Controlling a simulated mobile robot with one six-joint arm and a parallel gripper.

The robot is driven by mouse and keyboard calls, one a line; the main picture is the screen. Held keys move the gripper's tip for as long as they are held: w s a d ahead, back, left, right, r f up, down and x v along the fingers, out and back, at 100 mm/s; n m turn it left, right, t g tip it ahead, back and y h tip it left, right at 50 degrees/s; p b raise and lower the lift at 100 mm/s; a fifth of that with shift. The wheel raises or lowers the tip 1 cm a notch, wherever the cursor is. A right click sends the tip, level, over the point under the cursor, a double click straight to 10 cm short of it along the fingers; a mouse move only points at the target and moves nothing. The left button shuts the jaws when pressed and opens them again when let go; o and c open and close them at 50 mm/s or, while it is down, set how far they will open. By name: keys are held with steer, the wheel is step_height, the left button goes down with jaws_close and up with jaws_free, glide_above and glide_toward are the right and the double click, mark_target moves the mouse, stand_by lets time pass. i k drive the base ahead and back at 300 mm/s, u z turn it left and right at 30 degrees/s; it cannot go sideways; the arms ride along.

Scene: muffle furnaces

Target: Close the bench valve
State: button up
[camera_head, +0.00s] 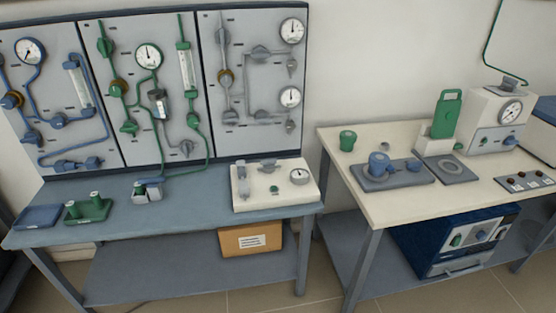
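Two fittings on the left bench (190,228) look like valves, and I cannot tell which one is the bench valve. The lever and knob positions are too small to read as open or shut. My gripper is not in view.
A panel (65,135) with gauges and tubing backs the bench. A blue tray (39,217) and a green stand (88,209) sit at left. A carton (250,240) is below. The right table (385,206) holds a gauge instrument (495,115); floor separates the tables.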

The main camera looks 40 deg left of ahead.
mark_target(269, 163)
steer(key=z, duration=0.1)
steer(key=k, duration=1.55)
steer(key=u, duration=4.6)
steer(key=i, duration=0.1)
steer(key=z, duration=2.85)
steer(key=i, duration=1.1)
